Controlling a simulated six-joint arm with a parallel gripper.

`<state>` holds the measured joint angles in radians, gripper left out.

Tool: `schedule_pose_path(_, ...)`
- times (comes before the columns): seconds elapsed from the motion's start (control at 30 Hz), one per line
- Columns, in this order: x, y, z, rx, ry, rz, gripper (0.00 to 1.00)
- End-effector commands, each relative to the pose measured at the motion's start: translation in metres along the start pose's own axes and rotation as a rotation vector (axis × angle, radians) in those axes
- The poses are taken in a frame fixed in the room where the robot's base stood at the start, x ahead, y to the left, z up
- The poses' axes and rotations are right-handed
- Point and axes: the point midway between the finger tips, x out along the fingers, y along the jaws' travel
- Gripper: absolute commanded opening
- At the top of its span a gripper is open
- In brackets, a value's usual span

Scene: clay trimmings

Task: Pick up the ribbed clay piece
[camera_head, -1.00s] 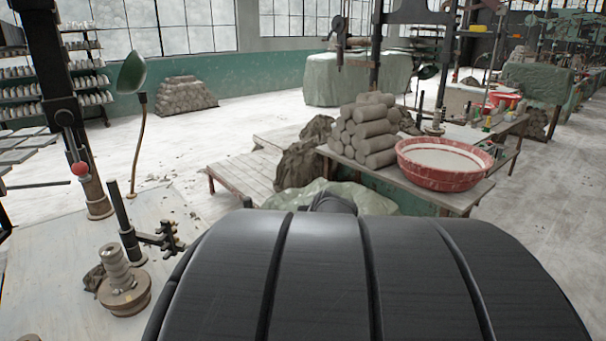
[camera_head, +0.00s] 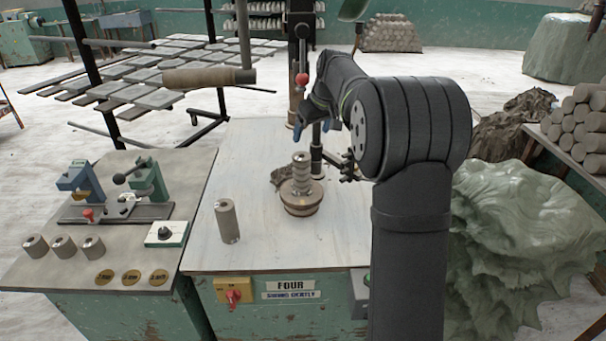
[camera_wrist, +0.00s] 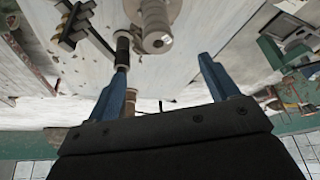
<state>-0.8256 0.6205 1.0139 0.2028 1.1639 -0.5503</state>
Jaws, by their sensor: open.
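The ribbed clay piece (camera_head: 301,172) is a grey-brown stack of rounded ridges. It stands upright on a round brown base (camera_head: 303,200) on the pale worktable (camera_head: 255,165). In the wrist view the ribbed piece (camera_wrist: 154,18) shows at the top, partly cut off by the frame edge. My gripper (camera_head: 312,128) is above and behind the piece in the head view, its blue fingers apart and empty. In the wrist view the open fingers (camera_wrist: 162,68) spread below the piece, not touching it.
A dark post with a bracket (camera_head: 318,155) stands close behind the ribbed piece. A dark clay scrap (camera_head: 282,178) lies beside the base. A plain clay cylinder (camera_head: 228,222) stands to the left. A side bench with small clay cylinders (camera_head: 64,246) is further left.

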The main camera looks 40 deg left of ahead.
Motion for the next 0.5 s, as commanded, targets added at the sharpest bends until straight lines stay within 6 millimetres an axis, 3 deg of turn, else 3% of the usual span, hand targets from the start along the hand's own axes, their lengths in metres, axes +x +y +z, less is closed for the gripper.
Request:
schedule_pose_path(0.17, 0.026, -0.002, 0.0, -0.004, -0.008, -0.005, 0.79)
schedule_pose_path(0.5, 0.099, -0.001, 0.0, -0.003, -0.006, -0.004, 0.79)
